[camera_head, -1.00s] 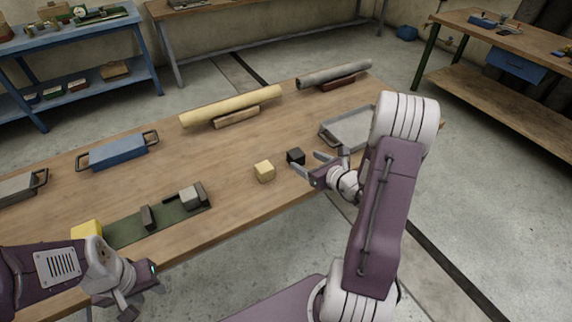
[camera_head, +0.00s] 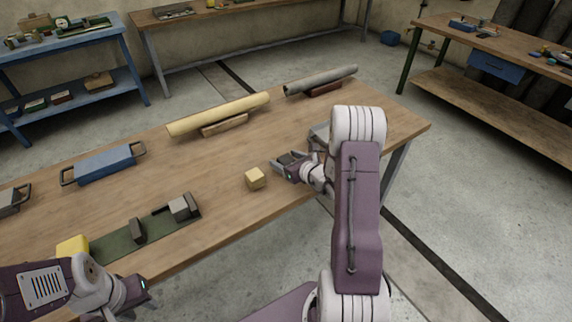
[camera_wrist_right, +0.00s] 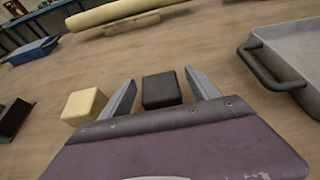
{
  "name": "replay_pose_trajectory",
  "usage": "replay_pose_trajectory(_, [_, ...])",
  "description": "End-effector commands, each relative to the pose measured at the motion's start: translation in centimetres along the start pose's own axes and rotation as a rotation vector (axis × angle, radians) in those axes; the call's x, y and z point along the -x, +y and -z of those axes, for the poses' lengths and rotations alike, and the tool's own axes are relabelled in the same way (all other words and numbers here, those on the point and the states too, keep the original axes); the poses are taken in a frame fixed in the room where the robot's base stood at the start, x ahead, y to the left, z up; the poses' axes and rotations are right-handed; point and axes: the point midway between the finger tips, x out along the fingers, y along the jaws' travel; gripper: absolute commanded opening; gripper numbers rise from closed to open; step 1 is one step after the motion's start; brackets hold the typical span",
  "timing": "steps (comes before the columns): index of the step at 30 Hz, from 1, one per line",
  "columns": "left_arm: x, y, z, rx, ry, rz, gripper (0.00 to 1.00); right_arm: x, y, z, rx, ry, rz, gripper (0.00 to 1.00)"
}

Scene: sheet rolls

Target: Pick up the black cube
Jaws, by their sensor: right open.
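The black cube (camera_wrist_right: 161,91) sits on the wooden table between the two fingers of my right gripper (camera_wrist_right: 160,78), with a gap on each side in the right wrist view. The right gripper is open and holds nothing. In the head view the right gripper (camera_head: 281,162) is low over the table, and the cube is mostly hidden by its fingers.
A pale yellow cube (camera_head: 255,178) stands just left of the right gripper; it also shows in the right wrist view (camera_wrist_right: 84,106). A grey tray (camera_wrist_right: 280,50) is close on the right. A yellow roll (camera_head: 220,113) and a grey roll (camera_head: 320,80) lie at the back.

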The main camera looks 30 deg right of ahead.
Motion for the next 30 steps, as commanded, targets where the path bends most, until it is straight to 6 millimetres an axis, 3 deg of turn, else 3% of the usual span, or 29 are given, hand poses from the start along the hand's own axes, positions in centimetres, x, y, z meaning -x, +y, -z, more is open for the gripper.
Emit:
replay_pose_trajectory(4, [0.0, 0.0, 0.0, 0.0, 0.0, 0.0, 0.36, 0.0, 0.0, 0.0, 0.0, 0.0, 0.0, 0.71])
replay_pose_trajectory(9, [0.0, 0.0, 0.0, 0.0, 0.0, 0.0, 0.36, 0.1, 0.0, 0.0, 0.0, 0.0, 0.0, 0.24])
replay_pose_trajectory(12, [0.0, 0.0, 0.0, 0.0, 0.0, 0.0, 0.36, 0.1, 0.0, -0.1, 0.0, -0.001, 0.0, 0.01])
replay_pose_trajectory(20, [0.1, 0.0, 0.0, 0.0, 0.0, 0.0, 0.36, 0.2, 0.0, -0.3, 0.001, -0.002, 0.0, 0.01])
replay_pose_trajectory(28, [0.9, 0.0, 0.1, 0.0, 0.0, 0.0, 0.36, 1.7, 0.0, -4.2, 0.004, -0.006, 0.001, 0.01])
replay_pose_trajectory(30, [1.0, 0.0, 0.1, 0.0, 0.0, 0.0, 0.36, 3.4, -0.4, -4.2, 0.0, -0.001, 0.005, 0.01])
